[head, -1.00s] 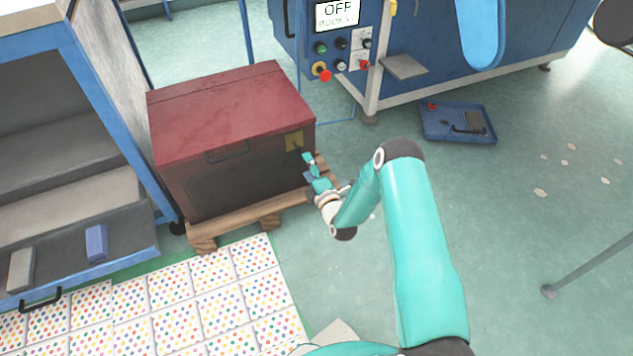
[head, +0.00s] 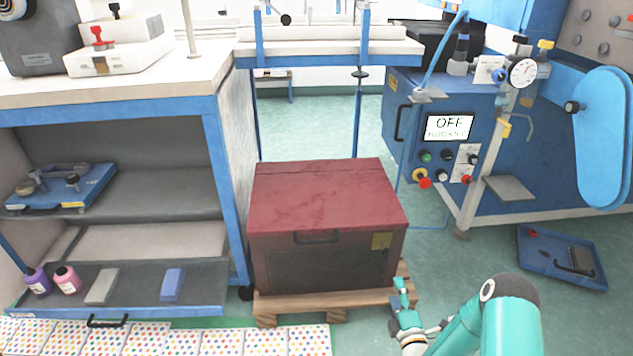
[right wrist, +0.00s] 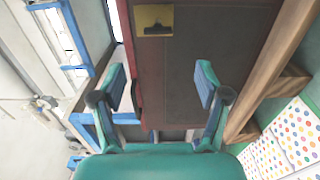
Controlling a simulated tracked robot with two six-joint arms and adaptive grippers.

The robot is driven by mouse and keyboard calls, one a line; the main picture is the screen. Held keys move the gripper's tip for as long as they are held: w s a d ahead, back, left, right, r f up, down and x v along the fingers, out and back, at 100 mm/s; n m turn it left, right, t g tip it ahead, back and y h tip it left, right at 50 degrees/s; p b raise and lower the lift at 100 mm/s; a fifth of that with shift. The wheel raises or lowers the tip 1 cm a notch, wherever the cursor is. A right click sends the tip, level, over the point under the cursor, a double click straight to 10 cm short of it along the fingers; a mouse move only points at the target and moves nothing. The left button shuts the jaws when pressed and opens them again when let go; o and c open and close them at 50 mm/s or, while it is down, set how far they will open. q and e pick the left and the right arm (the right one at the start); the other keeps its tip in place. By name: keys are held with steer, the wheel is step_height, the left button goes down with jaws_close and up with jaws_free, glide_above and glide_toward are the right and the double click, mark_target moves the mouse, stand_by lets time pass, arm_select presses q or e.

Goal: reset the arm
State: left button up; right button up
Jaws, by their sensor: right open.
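My right arm reaches in from the bottom right of the head view, and its gripper (head: 402,306) is in front of the right front corner of a red-lidded chest. In the right wrist view the right gripper (right wrist: 160,88) has its two fingers spread wide with nothing between them. The dark front of the chest (head: 330,270) shows beyond the fingers in that view too, with its yellow label (right wrist: 154,20). My left gripper is out of view.
The chest stands on a wooden pallet (head: 300,302). A blue-framed shelf unit (head: 228,190) stands to its left, with bottles and blocks on the lowest shelf. A blue machine with a screen reading OFF (head: 450,127) and a blue floor tray (head: 562,258) are at the right.

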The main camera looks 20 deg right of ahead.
steer(key=w+a+r+n+y, duration=0.25)
steer(key=w+a+r, duration=0.2)
steer(key=a, duration=0.35)
steer(key=s+a+f+m+g+y, duration=0.2)
steer(key=s+a+f+g+y, duration=0.1)
steer(key=a, duration=0.7)
steer(key=s+a+f+m+g+y, duration=0.1)
steer(key=s+a+f+m+g, duration=0.25)
steer(key=s+m+g, duration=0.35)
steer(key=s+a+f+m+g+y, duration=0.15)
steer(key=s+f+m, duration=0.3)
steer(key=s, duration=0.55)
steer(key=s+a+f+m+g, duration=0.3)
steer(key=s+m+g, duration=0.3)
steer(key=s+m, duration=0.15)
step_height(320, 180, up, 38)
steer(key=p, duration=3.7)
steer(key=shift+s+a+n, duration=0.2)
steer(key=shift+s+n, duration=0.05)
steer(key=shift+n, duration=0.2)
steer(key=shift+t, duration=0.25)
